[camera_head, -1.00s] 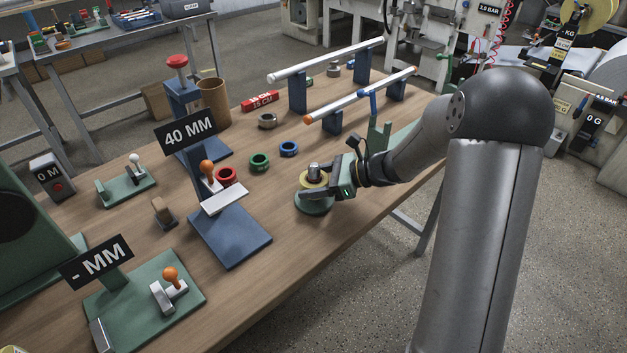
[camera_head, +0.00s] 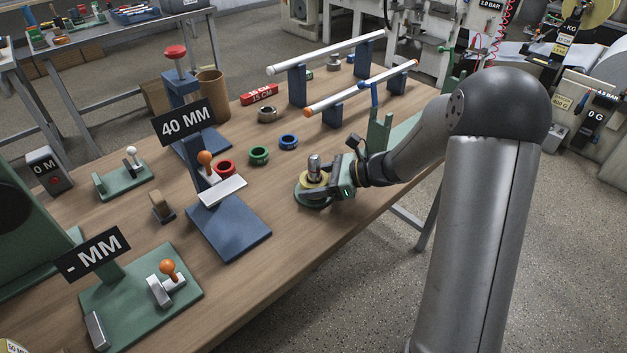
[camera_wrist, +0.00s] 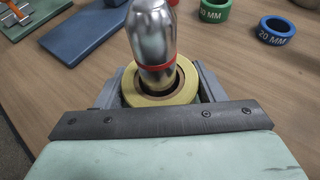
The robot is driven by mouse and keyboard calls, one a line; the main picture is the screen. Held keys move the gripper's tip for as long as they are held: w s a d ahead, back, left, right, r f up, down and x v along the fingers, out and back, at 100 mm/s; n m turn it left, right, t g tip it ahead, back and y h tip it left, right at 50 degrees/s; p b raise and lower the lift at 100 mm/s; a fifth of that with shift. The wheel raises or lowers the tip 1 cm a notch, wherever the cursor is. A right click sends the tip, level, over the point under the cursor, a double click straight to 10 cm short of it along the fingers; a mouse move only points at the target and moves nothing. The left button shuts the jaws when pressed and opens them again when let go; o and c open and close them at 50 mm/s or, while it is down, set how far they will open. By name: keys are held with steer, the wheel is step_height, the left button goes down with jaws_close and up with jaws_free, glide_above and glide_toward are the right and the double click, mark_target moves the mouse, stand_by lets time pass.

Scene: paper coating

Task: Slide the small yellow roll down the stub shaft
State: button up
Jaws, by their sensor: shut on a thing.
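The small yellow roll (camera_head: 313,187) is around the upright stub shaft (camera_head: 314,165), low down near the round green base (camera_head: 307,202). In the wrist view the roll (camera_wrist: 184,92) encircles the metal shaft (camera_wrist: 152,30), which has a red band. A dark gap shows between the roll's core and the shaft. My gripper (camera_head: 318,190) is shut on the roll, with a finger on each side of it; it also shows in the wrist view (camera_wrist: 160,90). The underside of the roll and its contact with the base are hidden in the wrist view.
Red (camera_head: 225,169), green (camera_head: 259,155) and blue (camera_head: 288,142) rings lie left of and behind the shaft. A blue stand with a 40 MM sign (camera_head: 185,122) is further left. Two raised rods (camera_head: 325,55) stand behind. The table is clear in front of the base.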

steer(key=o, duration=1.1)
steer(key=shift+d, duration=0.1)
steer(key=v, duration=1.7)
steer(key=shift+d, duration=0.15)
steer(key=shift+s, duration=0.1)
steer(key=s+a+r+n+g+h+p, duration=0.1)
steer(key=s+a+n+g+h, duration=0.2)
steer(key=s+a+n, duration=0.3)
steer(key=s+n+h+p, duration=0.1)
steer(key=s+n+h, duration=0.2)
steer(key=s+n, duration=0.2)
steer(key=s+a+n+h+p, duration=0.1)
steer(key=s+n+h, duration=0.2)
steer(key=s+n, duration=0.2)
steer(key=s+n+h+p, duration=0.1)
steer(key=s+n+h, duration=0.2)
steer(key=s+n, duration=0.2)
steer(key=shift+s+a+f+n+h, duration=0.1)
steer(key=shift+s+n+h, duration=0.05)
steer(key=shift+s, duration=0.65)
steer(key=shift+s+a+n+h, duration=0.1)
steer(key=shift+s+n+h, duration=0.05)
steer(key=shift+s, duration=0.7)
